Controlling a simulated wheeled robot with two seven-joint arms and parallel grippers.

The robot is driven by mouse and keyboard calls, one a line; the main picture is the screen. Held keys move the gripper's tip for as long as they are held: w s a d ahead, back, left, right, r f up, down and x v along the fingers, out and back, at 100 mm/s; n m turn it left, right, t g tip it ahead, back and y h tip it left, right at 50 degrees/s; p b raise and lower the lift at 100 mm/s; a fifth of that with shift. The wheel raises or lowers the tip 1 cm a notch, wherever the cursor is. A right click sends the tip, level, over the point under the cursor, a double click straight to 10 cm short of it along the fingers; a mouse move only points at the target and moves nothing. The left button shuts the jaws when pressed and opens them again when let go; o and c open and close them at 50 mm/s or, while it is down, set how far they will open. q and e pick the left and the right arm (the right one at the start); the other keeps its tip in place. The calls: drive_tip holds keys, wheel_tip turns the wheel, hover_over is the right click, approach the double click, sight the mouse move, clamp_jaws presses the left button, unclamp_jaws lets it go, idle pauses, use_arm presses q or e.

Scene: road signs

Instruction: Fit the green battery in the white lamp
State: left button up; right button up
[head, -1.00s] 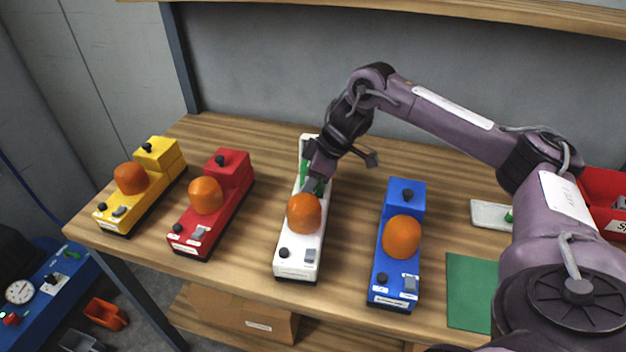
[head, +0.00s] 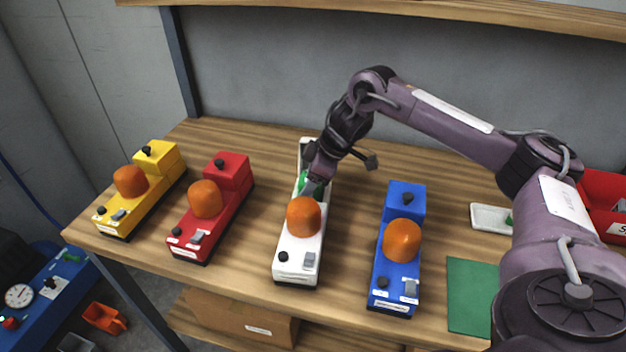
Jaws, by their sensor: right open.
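The white lamp (head: 296,258) stands in the middle of the table with an orange dome (head: 304,216) on it. Its rear part is an open bay with a pale rim. The green battery (head: 302,183) shows as a green patch in that bay, partly hidden by my right gripper; I cannot tell how fully it sits. My right gripper (head: 314,188) is at the bay, just behind the dome, with its jaws open beside the battery. My left gripper is out of view.
A blue lamp (head: 393,277) stands to the right, red (head: 238,172) and yellow (head: 160,157) lamps to the left. A green mat (head: 470,295), a white tray (head: 484,218) and a red bin (head: 603,190) lie farther right. A shelf edge runs overhead.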

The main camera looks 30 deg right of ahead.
sight(312, 198)
drive_tip(key=shift+g, duration=0.5)
drive_tip(key=f, duration=0.1)
drive_tip(key=s+f, duration=0.2)
drive_tip(key=shift+a+f, duration=0.35)
drive_tip(key=shift+f, duration=0.05)
drive_tip(key=r, duration=0.3)
drive_tip(key=w+d+r, duration=0.1)
drive_tip(key=shift+r+b, duration=0.15)
drive_tip(key=shift+b, duration=0.2)
drive_tip(key=shift+t, duration=0.5)
drive_tip(key=p+v, duration=0.1)
drive_tip(key=v, duration=0.5)
drive_tip(key=shift+r, duration=0.35)
drive_tip(key=shift+w+r, duration=0.1)
drive_tip(key=shift+w, duration=0.1)
drive_tip(key=shift+s+d+r, duration=0.1)
